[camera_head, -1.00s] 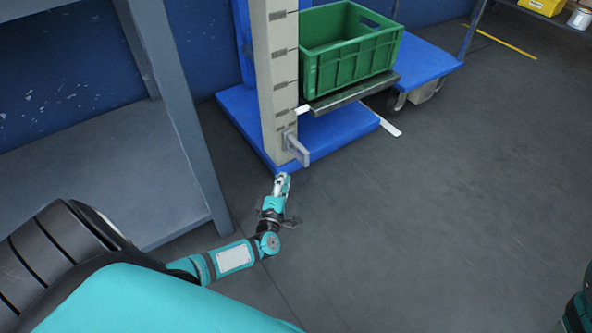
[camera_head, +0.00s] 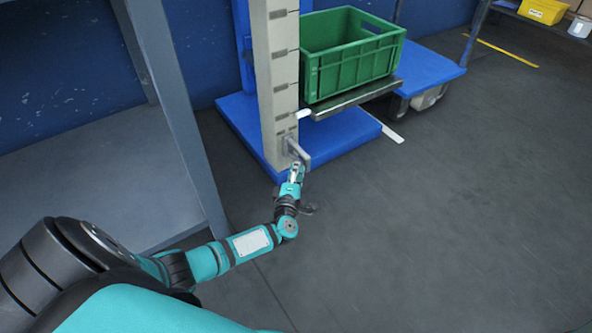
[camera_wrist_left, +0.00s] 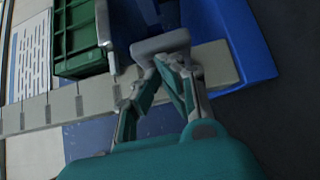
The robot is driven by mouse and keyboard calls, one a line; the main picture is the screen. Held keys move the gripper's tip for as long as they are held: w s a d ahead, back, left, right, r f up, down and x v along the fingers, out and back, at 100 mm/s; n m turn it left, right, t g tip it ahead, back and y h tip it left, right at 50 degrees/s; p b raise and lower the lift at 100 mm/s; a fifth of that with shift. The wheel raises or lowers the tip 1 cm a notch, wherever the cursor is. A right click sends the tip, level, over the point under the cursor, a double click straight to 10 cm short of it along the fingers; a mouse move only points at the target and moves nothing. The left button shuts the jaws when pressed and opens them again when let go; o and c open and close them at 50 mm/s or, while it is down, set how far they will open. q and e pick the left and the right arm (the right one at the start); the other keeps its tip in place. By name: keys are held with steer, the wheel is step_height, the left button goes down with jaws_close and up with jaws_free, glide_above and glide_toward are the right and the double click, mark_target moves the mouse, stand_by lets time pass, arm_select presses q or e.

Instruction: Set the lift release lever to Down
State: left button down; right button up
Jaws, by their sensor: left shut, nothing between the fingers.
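The lift release lever (camera_head: 299,152) is a grey handle low on the pale lift mast (camera_head: 270,75), sticking out over the blue lift base (camera_head: 345,138). In the left wrist view the lever (camera_wrist_left: 160,44) lies just beyond my fingertips. My left gripper (camera_head: 298,167) is shut and empty, with its tips right at the lever's outer end. In the left wrist view its fingers (camera_wrist_left: 163,62) come together at the tips against or very close to the lever; I cannot tell if they touch. My right gripper is out of view.
A green crate (camera_head: 352,60) sits on the lift's dark platform (camera_head: 357,98), above and right of the lever. A blue cart (camera_head: 432,72) stands behind it. A grey metal rack (camera_head: 172,110) is close on the left. The floor at right is clear.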

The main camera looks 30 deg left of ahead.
mark_target(310, 163)
arm_select(q)
steer(key=w+d+n+g+y, duration=0.1)
steer(key=y, duration=0.1)
steer(key=w+d+n+g+y+b, duration=0.1)
steer(key=n+y, duration=0.1)
steer(key=shift+w+f+g, duration=0.2)
steer(key=shift+w+g, duration=0.15)
steer(key=shift+g, duration=0.05)
steer(key=shift+w+d+n+y+b, duration=0.2)
steer(key=shift+w+n+y+b, duration=0.1)
steer(key=shift+n+y+b, duration=0.15)
steer(key=shift+w+d+r, duration=0.1)
steer(key=shift+w+r, duration=0.1)
steer(key=shift+w, duration=0.15)
steer(key=shift+s, duration=0.15)
